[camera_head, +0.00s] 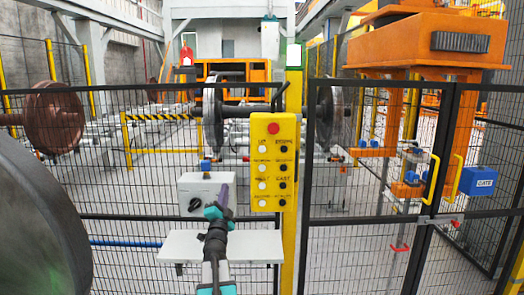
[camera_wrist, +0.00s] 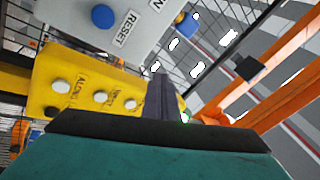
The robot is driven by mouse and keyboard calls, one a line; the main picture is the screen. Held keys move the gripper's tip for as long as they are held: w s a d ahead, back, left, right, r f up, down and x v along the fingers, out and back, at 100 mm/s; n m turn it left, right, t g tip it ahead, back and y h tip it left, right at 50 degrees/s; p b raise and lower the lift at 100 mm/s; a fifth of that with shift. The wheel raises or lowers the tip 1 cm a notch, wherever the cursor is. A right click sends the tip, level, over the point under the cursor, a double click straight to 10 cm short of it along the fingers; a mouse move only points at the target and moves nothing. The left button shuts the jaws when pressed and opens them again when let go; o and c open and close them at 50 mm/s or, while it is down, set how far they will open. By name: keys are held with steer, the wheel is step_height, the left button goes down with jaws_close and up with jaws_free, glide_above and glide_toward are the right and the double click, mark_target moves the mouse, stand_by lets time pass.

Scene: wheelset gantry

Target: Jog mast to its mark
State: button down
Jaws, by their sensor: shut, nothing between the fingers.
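A yellow button box (camera_head: 272,160) hangs on a yellow post, with a red button on top and two columns of white and black buttons. In the wrist view the box (camera_wrist: 70,75) shows white buttons with partly readable labels. My gripper (camera_head: 225,190) has its fingers shut and empty, pointing up just left of the box's lower buttons. It also shows in the wrist view (camera_wrist: 159,82); I cannot tell whether it touches anything. The orange gantry carriage (camera_head: 420,42) stands behind the fence at right, with orange legs hanging down. Which part is the mast, and its mark, I cannot tell.
A grey box (camera_head: 206,194) with a black knob sits behind my gripper above a white shelf (camera_head: 185,246). In the wrist view a grey panel (camera_wrist: 140,22) has a blue RESET button. Black mesh fence (camera_head: 375,215) and a gate with a blue GATE box (camera_head: 478,181) stand ahead.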

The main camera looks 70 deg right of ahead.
mark_target(262, 149)
steer(key=s+d+r+m+g+h, duration=0.2)
steer(key=s+r+m+g+h, duration=0.2)
steer(key=s+r+m+g, duration=0.3)
steer(key=s+r+g, duration=0.1)
steer(key=s+r, duration=0.4)
steer(key=s, duration=0.2)
steer(key=shift+s+r, duration=0.25)
steer(key=shift+r, duration=0.05)
steer(key=shift+d+p, duration=0.2)
steer(key=shift+p, duration=0.1)
steer(key=w+d, duration=0.3)
steer(key=d, duration=0.5)
steer(key=shift+p, duration=0.35)
steer(key=shift+w, duration=0.1)
steer(key=shift+w+d+f+b, duration=0.1)
steer(key=shift+w+d+b, duration=0.2)
steer(key=shift+b, duration=0.15)
stand_by(1.0)
